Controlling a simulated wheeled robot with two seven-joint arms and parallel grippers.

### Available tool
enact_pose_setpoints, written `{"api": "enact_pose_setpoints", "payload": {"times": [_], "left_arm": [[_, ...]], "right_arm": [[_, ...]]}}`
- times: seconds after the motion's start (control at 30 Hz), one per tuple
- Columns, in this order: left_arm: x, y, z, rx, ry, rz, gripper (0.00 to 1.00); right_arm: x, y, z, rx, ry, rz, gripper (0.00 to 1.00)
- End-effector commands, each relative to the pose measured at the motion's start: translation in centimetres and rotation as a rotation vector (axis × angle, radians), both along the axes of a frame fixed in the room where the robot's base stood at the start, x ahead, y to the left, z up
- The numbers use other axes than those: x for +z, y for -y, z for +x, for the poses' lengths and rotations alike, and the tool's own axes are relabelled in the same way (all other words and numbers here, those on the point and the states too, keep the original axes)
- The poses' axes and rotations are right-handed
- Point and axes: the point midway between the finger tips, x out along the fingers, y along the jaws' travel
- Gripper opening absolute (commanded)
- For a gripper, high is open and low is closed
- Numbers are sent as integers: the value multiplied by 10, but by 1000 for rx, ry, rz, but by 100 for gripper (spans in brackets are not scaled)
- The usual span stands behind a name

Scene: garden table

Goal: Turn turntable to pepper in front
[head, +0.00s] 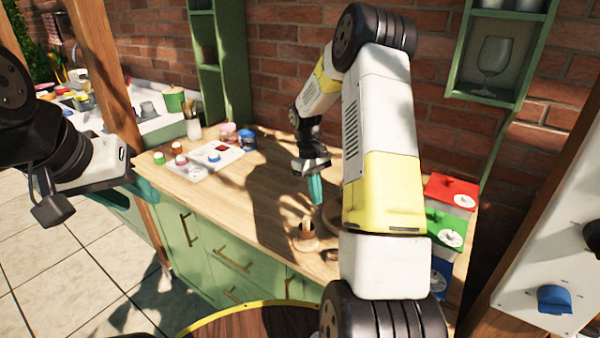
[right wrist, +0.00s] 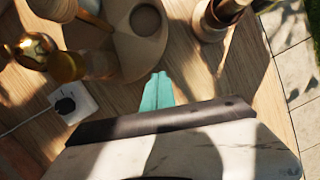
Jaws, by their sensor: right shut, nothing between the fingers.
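The turntable (right wrist: 152,62) is a pale round board in the right wrist view, with several containers standing on it. I cannot tell which is the pepper. In the head view my right arm hides most of the turntable. My right gripper (head: 317,198), with teal fingers, is shut and empty; its fingertips (right wrist: 160,76) appear at the turntable's near edge, contact unclear. My left gripper (head: 146,187) is at the left, away from the turntable; its jaw opening is unclear.
A wooden pot with utensils (head: 305,238) stands close to my right gripper. A white tray with small jars (head: 205,160) lies at the counter's left. The wooden counter (head: 230,197) is clear in the middle.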

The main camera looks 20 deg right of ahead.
Motion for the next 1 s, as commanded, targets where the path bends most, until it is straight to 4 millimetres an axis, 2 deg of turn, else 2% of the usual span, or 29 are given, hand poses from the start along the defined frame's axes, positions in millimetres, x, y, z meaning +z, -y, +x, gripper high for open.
{"api": "enact_pose_setpoints", "payload": {"times": [0.07, 0.33, 0.77, 0.87, 1.0], "left_arm": [[0, 0, 0, 0, 0, 0, 36], [0, 0, 0, 0, 0, 0, 36], [0, 0, 0, 0, 0, 0, 36], [0, 0, 0, 0, 0, 0, 36], [0, 0, 0, 0, 0, 0, 36]], "right_arm": [[-16, 2, -5, 0, -3, 0, 0], [-16, 15, -36, -1, 0, 0, 0], [-16, 17, -41, 1, 0, -1, 0], [-15, 15, -46, 57, 0, 0, 0], [-15, 13, -58, 214, 1, -1, 0]]}}
